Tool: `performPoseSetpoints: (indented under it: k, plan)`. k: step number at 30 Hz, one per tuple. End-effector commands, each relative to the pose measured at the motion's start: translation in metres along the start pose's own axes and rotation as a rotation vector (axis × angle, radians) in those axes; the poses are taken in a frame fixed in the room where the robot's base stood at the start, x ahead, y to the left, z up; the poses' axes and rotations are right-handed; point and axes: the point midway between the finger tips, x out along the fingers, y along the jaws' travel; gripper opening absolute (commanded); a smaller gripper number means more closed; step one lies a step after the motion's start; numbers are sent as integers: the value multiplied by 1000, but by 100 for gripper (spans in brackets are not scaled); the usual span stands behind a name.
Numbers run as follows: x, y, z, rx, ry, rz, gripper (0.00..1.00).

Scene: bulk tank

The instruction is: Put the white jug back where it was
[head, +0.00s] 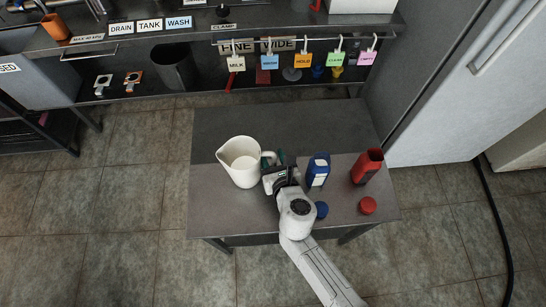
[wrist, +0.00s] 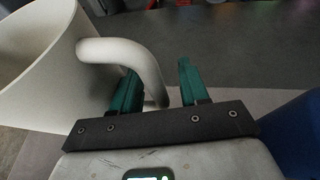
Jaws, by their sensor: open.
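The white jug (head: 240,163) stands upright on the grey table, left of my gripper, with its handle toward the gripper. My gripper (head: 275,161) is open, with its two green fingers at the handle. In the wrist view, the jug (wrist: 35,70) fills the left side. Its handle (wrist: 130,60) curves over by the left finger, and its lower end shows between the two fingers (wrist: 158,85). A gap shows between the handle and the right finger. Whether the handle touches the left finger I cannot tell.
The table (head: 220,205) also holds a blue bottle (head: 318,171), a red container (head: 367,166), a blue cap (head: 321,210) and a red cap (head: 368,205), all right of the jug. The darker back strip (head: 290,123) is clear. A shelf with labelled hooks (head: 265,57) stands behind.

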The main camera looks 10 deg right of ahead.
Motion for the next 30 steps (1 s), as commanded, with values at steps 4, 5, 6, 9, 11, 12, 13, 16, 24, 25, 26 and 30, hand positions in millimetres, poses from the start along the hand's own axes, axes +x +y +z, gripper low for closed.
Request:
performPoseSetpoints:
  k: [4, 5, 6, 9, 11, 12, 13, 16, 24, 25, 26, 30]
  plan:
    - [-7, 0, 3, -1, 1, 1, 45]
    - [-11, 0, 3, -2, 1, 2, 45]
    - [-18, 0, 3, -2, 1, 2, 45]
    - [-38, 0, 4, -2, 1, 1, 45]
    - [-51, 0, 4, -2, 1, 2, 45]
    - [-59, 0, 4, -2, 1, 2, 45]
    - [-65, 0, 3, -2, 2, 1, 45]
    - [-85, 0, 3, -1, 1, 2, 45]
    - [-117, 0, 3, 0, 0, 1, 45]
    - [-118, 0, 3, 0, 0, 1, 45]
    - [-120, 0, 2, 0, 0, 1, 45]
    - [-122, 0, 2, 0, 0, 1, 45]
